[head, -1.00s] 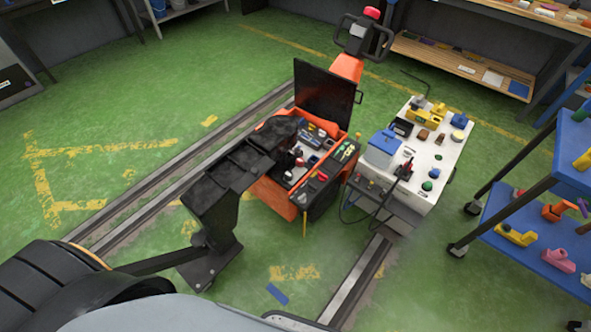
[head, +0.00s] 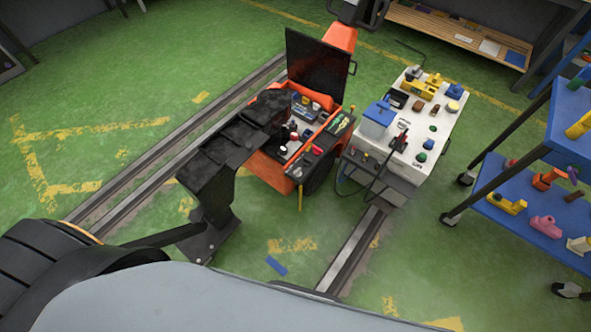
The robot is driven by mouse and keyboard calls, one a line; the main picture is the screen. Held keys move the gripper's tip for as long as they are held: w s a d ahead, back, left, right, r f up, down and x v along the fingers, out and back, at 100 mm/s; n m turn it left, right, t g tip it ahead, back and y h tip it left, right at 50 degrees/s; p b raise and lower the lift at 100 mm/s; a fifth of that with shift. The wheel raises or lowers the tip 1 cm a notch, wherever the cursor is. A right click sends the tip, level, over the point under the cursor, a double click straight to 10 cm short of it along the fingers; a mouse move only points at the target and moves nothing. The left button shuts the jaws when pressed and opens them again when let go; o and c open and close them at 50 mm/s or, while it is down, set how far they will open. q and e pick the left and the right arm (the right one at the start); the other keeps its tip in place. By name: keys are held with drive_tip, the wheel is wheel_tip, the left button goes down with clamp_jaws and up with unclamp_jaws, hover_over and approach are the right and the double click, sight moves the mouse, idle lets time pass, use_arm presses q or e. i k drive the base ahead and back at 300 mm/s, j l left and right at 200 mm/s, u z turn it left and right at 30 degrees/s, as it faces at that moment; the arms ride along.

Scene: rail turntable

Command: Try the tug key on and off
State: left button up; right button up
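The orange tug (head: 270,172) stands at the rails in the middle of the head view, its dark lid (head: 317,68) raised. Its open top holds several small knobs and parts; I cannot pick out the key among them. A black jointed shape (head: 225,155), which looks like my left arm, comes in from the left. It reaches over the tug's left side and covers part of the open top. I cannot make out gripper fingers at its end, or whether they hold anything. My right gripper is not in view.
A white cart (head: 405,155) with a blue box (head: 378,115), coloured buttons and a black cable stands right of the tug. A blue shelf rack (head: 535,222) with coloured parts is at the right. A blue strip (head: 277,265) lies on the floor. The green floor at left is clear.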

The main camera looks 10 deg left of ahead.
sight(297, 174)
drive_tip(key=i+l+u, duration=0.1)
drive_tip(key=u, duration=0.4)
drive_tip(key=l+u, duration=0.15)
drive_tip(key=u, duration=0.35)
drive_tip(key=l+u, duration=0.15)
drive_tip(key=u, duration=0.35)
drive_tip(key=l+u, duration=0.2)
drive_tip(key=u, duration=0.25)
drive_tip(key=l+u, duration=0.15)
drive_tip(key=l, duration=0.25)
drive_tip(key=k+l+u, duration=0.15)
drive_tip(key=l, duration=0.25)
drive_tip(key=k+l+u, duration=0.2)
drive_tip(key=l, duration=0.25)
drive_tip(key=l+u, duration=0.15)
drive_tip(key=l, duration=0.25)
drive_tip(key=k+l+u, duration=0.15)
drive_tip(key=l, duration=0.2)
